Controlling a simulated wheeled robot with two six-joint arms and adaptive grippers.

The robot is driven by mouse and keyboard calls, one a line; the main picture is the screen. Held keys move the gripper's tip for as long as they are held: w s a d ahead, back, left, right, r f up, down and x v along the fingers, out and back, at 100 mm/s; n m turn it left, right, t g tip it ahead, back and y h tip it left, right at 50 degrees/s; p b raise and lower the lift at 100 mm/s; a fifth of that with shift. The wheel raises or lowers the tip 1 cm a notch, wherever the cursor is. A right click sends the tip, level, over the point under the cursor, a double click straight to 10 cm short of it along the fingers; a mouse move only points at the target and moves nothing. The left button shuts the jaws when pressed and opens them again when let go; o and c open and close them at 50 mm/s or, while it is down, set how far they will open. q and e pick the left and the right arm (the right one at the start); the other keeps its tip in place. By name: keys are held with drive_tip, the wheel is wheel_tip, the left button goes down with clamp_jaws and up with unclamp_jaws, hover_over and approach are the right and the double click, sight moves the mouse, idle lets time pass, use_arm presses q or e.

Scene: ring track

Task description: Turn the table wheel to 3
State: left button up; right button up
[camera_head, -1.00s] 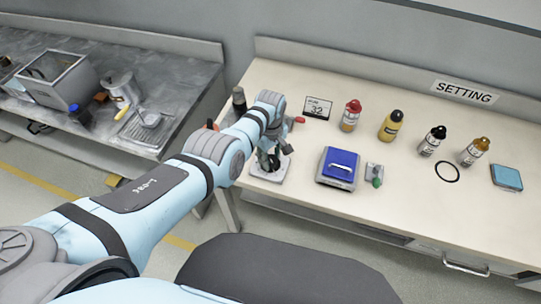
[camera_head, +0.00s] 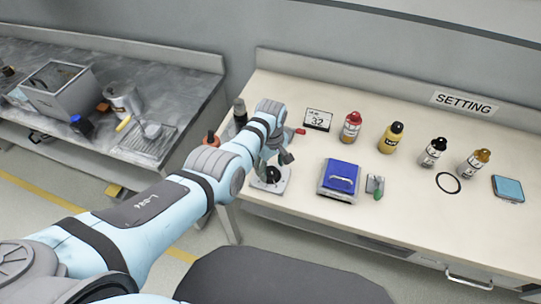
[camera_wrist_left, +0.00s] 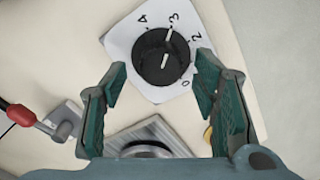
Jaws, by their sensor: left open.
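The table wheel (camera_wrist_left: 158,62) is a black dial on a white plate (camera_wrist_left: 122,45) marked with numbers, among them 0, 2, 3 and 4. White marks on the dial run towards the 3. In the head view the black wheel (camera_head: 270,176) lies at the left end of the light table, partly covered by my gripper. My left gripper (camera_head: 281,158) is open just above the wheel and looks clear of it. In the left wrist view its two fingers (camera_wrist_left: 161,72) stand apart on either side, with the dial showing between them. My right gripper is not in view.
A blue device (camera_head: 341,176) and a small part with a green knob (camera_head: 375,187) stand right of the wheel. A display reading 32 (camera_head: 318,119) and several bottles stand behind. A red-ended lever (camera_wrist_left: 22,115) is near the left finger.

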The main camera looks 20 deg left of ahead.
sight(270, 170)
use_arm(q)
wheel_tip(270, 170, up, 11)
idle(0.5)
